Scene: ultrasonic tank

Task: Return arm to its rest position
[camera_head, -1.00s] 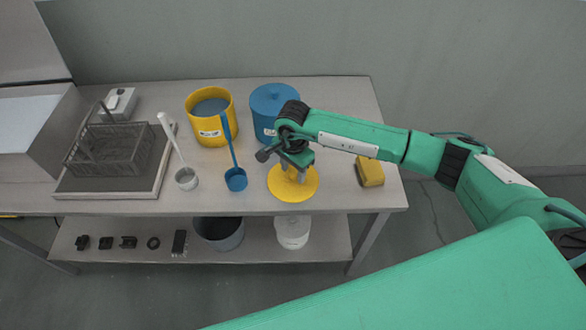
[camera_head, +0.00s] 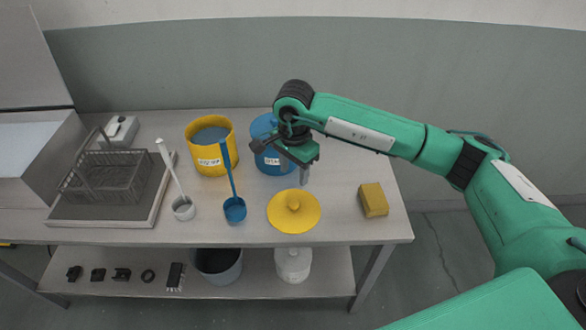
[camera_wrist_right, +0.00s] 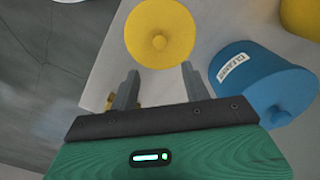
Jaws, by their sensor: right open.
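My right arm (camera_head: 400,135) comes in from the right over the table. Its gripper (camera_head: 303,176) is open and empty, raised above the table behind the yellow lid (camera_head: 294,218). The lid lies flat on the table with its knob up. In the right wrist view, the two fingers (camera_wrist_right: 158,88) stand apart with nothing between them, and the yellow lid (camera_wrist_right: 160,30) lies beyond their tips, clear of them. The blue lidded container (camera_head: 271,160) is behind the gripper and partly hidden by it. My left gripper is not in view.
The open yellow bucket (camera_head: 211,165), blue ladle (camera_head: 234,209), white ladle (camera_head: 183,208) and yellow sponge (camera_head: 373,199) stand or lie on the table (camera_head: 340,160). A wire basket (camera_head: 108,176) is on the left. A lower shelf (camera_head: 335,272) holds a grey bucket and white jug.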

